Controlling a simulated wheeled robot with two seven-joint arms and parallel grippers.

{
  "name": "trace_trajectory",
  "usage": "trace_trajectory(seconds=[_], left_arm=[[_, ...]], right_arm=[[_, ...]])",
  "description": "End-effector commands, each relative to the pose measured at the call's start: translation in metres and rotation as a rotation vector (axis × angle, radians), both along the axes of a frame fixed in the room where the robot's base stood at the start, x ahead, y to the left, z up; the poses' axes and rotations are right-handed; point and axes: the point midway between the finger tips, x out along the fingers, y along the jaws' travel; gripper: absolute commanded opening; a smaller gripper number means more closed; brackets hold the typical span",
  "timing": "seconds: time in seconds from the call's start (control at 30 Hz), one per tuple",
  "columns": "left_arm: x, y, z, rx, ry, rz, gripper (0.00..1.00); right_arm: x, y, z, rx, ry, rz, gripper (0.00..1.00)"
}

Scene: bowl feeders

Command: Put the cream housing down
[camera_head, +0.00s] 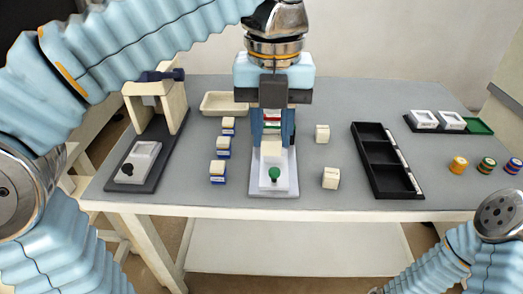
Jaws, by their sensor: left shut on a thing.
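My left gripper (272,141) points down at the middle of the table, with one blue finger on each side. It is shut on the cream housing (271,152), a small pale block low between the fingertips. The housing is directly over or on a white fixture (284,184) with a green knob (274,174); I cannot tell whether it touches the fixture. Red and green parts show between the fingers above the housing, partly hidden. My right gripper is out of view; only part of that arm shows at the lower right.
Left of the fixture stand several cream-and-blue blocks (217,172), a cream tray (223,97) and a press-like stand (143,155). Right are two cream cubes (331,178), a black compartment tray (370,132) and several coloured round parts (458,165). Grey table (432,170) is bare between them.

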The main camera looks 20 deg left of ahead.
Motion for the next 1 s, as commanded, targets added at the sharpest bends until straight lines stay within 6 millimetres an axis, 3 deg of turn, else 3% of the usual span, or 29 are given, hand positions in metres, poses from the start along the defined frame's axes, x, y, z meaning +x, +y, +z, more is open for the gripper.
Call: trace_trajectory(seconds=[0.23,0.4,0.63,0.77,0.9,1.0], left_arm=[[0.068,0.015,-0.030,0.001,0.004,0.003,0.00],[0.094,0.021,-0.061,0.001,0.002,0.001,0.00],[0.109,0.024,-0.078,0.000,0.000,0.001,0.00],[0.122,0.027,-0.099,0.002,0.003,0.001,0.00],[0.120,0.027,-0.119,0.002,0.002,0.000,0.00],[0.120,0.026,-0.123,-0.001,-0.001,0.000,0.00]], right_arm=[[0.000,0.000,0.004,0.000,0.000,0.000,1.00],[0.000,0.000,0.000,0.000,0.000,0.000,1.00],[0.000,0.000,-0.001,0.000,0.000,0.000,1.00],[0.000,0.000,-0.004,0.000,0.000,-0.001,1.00],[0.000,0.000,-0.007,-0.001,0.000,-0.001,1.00],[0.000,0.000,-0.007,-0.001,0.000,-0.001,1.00]])
